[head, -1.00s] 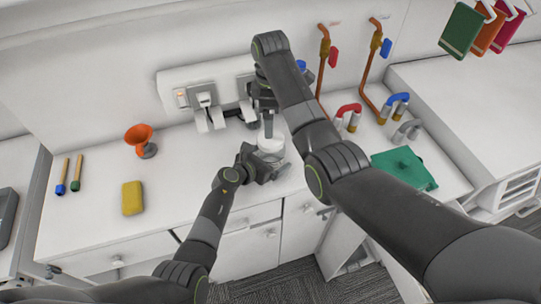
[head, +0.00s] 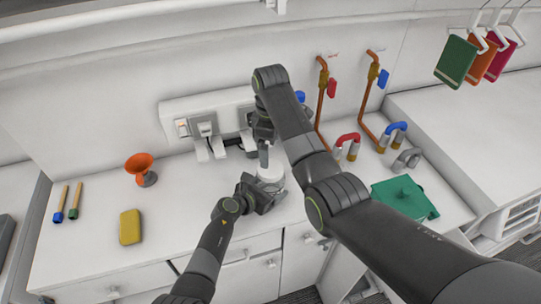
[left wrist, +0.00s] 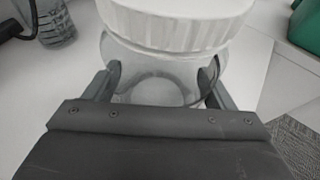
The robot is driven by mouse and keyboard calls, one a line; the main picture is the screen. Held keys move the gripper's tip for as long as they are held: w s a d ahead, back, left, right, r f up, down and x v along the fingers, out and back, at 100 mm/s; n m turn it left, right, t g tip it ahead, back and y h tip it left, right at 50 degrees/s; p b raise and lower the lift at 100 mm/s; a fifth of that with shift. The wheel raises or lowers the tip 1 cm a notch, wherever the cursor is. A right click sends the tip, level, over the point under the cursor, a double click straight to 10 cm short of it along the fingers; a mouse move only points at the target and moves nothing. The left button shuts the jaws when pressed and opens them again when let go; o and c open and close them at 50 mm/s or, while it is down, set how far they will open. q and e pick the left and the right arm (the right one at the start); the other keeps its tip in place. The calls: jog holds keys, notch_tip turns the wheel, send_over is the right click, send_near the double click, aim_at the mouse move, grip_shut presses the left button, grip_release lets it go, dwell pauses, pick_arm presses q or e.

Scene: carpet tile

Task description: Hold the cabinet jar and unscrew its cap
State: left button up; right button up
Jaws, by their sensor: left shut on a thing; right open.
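The cabinet jar is clear glass with a white ribbed cap (head: 271,173) and stands at the middle of the white counter. In the left wrist view the cap (left wrist: 180,28) sits on top of the glass jar body (left wrist: 158,70). My left gripper (head: 264,192) is shut on the jar body from the front, with one finger on each side below the cap. My right gripper (head: 264,158) is open and points down just above the cap. I cannot tell whether its fingers touch the cap. The right forearm hides part of the counter behind the jar.
Wall sockets (head: 207,122) are behind. The counter's left middle is free.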

aim_at(271, 168)
jog(key=m, duration=0.6)
jog(key=shift+m, duration=0.3)
jog(key=m, duration=0.4)
jog(key=shift+m, duration=0.3)
jog(key=m, duration=0.4)
jog(key=shift+m, duration=0.4)
jog(key=m, duration=0.4)
jog(key=shift+m, duration=0.4)
jog(key=m, duration=1.5)
jog(key=shift+m, duration=0.3)
jog(key=m, duration=0.5)
jog(key=shift+m, duration=0.4)
jog(key=shift+f+m, duration=0.25)
jog(key=shift+m, duration=0.05)
notch_tip(271, 168, down, 8)
jog(key=shift+r, duration=0.25)
